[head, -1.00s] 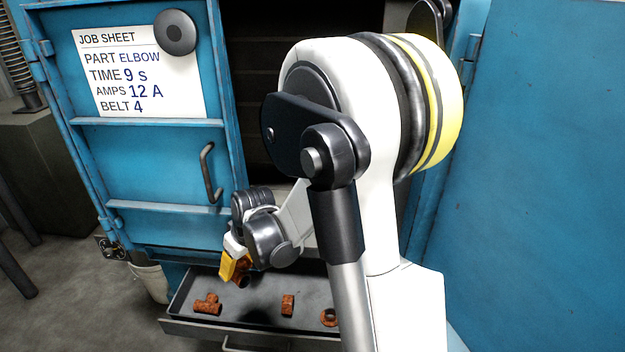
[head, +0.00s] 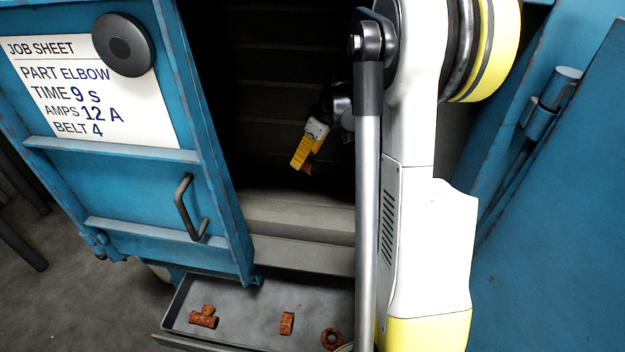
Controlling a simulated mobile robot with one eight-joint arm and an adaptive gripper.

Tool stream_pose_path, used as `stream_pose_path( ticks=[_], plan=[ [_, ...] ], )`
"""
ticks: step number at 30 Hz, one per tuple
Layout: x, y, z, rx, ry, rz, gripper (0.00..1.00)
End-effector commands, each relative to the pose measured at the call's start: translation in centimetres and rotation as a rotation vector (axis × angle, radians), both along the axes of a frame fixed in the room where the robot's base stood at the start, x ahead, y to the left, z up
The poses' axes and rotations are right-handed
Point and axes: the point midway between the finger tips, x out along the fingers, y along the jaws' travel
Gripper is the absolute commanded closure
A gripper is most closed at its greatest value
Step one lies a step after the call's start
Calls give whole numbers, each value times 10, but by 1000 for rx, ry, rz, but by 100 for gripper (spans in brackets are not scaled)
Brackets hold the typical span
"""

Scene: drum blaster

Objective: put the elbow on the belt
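My gripper (head: 304,150), with yellow fingers, is inside the dark opening of the blue cabinet. A rusty brown part (head: 309,168), likely the elbow, shows at its fingertips; it is mostly hidden by the fingers, and its shape cannot be made out. The gripper looks shut on it. The belt (head: 285,86) appears as dark horizontal slats rising at the back of the opening. The gripper is in front of these slats and above the pale sill; whether the part touches anything cannot be told.
The open cabinet door (head: 125,165) with the job sheet (head: 88,88) stands at the left. A pale sill (head: 300,218) crosses the opening's bottom. Below, a grey tray (head: 245,300) holds a rusty tee (head: 204,317), a short fitting (head: 287,323) and a ring-shaped fitting (head: 331,338).

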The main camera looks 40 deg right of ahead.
Motion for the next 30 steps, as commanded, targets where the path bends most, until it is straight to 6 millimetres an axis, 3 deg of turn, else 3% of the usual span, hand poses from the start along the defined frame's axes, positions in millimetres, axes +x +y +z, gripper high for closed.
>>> stream_pose_path(
  ticks=[2,9,17,21,30],
  plan=[
    [0,0,-5,0,0,0,84],
    [0,0,-49,0,0,0,84],
    [0,0,-74,0,0,0,84],
    [0,0,-95,0,0,0,84],
    [0,0,-100,0,0,0,84]
  ],
)
